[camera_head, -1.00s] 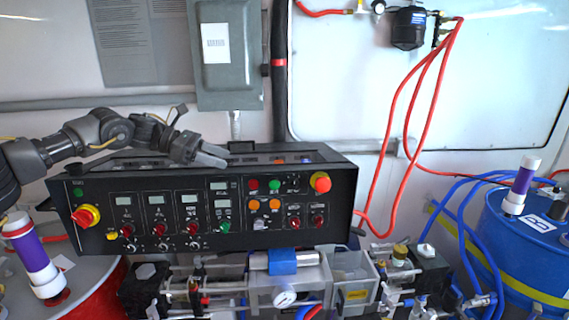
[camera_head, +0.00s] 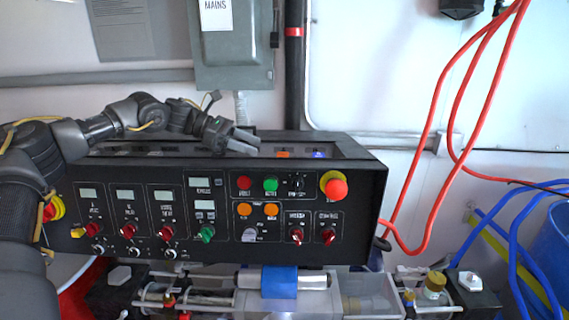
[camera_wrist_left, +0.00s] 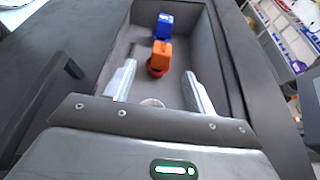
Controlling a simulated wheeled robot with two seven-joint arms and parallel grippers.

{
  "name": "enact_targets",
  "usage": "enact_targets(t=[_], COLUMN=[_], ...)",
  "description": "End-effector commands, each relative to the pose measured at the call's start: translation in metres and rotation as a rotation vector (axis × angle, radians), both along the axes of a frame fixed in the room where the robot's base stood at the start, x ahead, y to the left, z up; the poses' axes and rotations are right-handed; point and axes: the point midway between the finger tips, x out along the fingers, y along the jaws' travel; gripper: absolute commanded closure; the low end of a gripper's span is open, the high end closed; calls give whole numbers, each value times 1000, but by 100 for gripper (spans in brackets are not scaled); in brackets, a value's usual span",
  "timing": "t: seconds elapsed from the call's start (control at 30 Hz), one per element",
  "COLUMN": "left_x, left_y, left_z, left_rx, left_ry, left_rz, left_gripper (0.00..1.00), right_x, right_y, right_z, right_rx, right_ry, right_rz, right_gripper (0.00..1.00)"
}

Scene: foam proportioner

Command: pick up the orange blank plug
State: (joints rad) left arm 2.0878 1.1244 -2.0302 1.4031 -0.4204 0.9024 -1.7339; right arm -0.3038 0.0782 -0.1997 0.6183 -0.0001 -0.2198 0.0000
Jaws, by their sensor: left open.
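The orange blank plug (camera_wrist_left: 159,57) stands in a grey recessed tray on top of the black control box, with a red part at its base. In the head view only its orange top (camera_head: 283,154) shows above the box's front edge. My left gripper (camera_wrist_left: 160,88) is open, its two fingers apart, with the plug lying ahead between their lines and not touched. In the head view the left gripper (camera_head: 246,142) is over the box top, left of the plug. My right gripper is not in view.
A blue block (camera_wrist_left: 164,25) stands just beyond the plug in the tray. The tray's walls (camera_wrist_left: 226,60) rise on both sides. The control box front (camera_head: 120,200) carries knobs and a red stop button (camera_head: 336,189). Red hoses (camera_head: 440,130) hang at right.

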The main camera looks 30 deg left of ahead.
Motion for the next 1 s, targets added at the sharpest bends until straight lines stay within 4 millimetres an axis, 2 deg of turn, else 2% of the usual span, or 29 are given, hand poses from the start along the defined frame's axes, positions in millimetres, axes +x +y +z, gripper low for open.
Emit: enact_targets(t=[0.23,0.53,0.77,1.0], left_x=[15,21,30,39], left_y=[-34,-45,-72,-87], left_z=[-12,-19,-26,-38], left_rx=[1,0,1,0], left_ry=[5,1,5,3], left_rz=[-6,-3,-6,-2], left_gripper=[45,45,45,45], right_x=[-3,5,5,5], right_y=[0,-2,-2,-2], right_z=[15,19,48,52], right_rx=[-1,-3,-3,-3], right_ry=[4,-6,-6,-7], right_rz=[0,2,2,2], right_gripper=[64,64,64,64])
